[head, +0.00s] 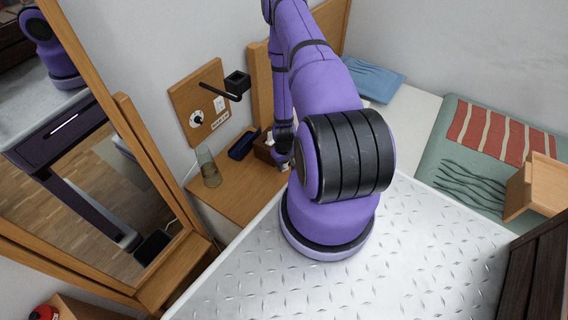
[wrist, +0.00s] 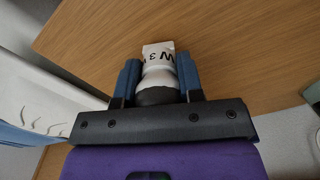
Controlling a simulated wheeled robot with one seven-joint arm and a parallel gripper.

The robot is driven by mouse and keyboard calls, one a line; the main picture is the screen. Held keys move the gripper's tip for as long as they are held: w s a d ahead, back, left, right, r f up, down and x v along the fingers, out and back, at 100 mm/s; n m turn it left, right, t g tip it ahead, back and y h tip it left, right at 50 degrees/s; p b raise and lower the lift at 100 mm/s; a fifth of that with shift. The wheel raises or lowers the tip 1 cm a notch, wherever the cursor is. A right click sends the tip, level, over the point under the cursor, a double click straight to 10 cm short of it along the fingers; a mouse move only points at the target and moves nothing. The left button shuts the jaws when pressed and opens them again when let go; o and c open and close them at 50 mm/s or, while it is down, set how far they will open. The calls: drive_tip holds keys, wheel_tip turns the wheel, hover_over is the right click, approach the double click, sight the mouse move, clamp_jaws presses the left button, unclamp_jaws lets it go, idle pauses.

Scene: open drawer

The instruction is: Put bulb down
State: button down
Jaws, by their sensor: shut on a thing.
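My gripper (wrist: 160,82) is shut on the bulb (wrist: 158,72) in the wrist view, with one blue finger on each side. The bulb has a white part with dark lettering pointing away from my gripper and a dark grey rounded part near the palm. The wooden bedside top (wrist: 225,40) lies beyond it; whether the bulb touches it, I cannot tell. In the head view my gripper (head: 284,163) is at the right part of the bedside top (head: 232,197), partly hidden by my arm.
A clear glass (head: 209,169) stands at the left of the bedside top. A dark blue case (head: 243,145) and a brown tissue box (head: 264,149) are at the back. A black lamp (head: 236,83) juts from the wall panel above. Bare wood shows at the front.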

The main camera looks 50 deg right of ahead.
drive_tip(key=shift+s+a+f, duration=0.1)
drive_tip(key=shift+s+f, duration=0.05)
drive_tip(key=shift+f, duration=0.4)
drive_tip(key=c, duration=0.8)
unclamp_jaws()
drive_tip(key=shift+o, duration=0.2)
drive_tip(key=shift+r, duration=0.6)
wheel_tip(320, 180, up, 12)
drive_tip(key=shift+f, duration=0.1)
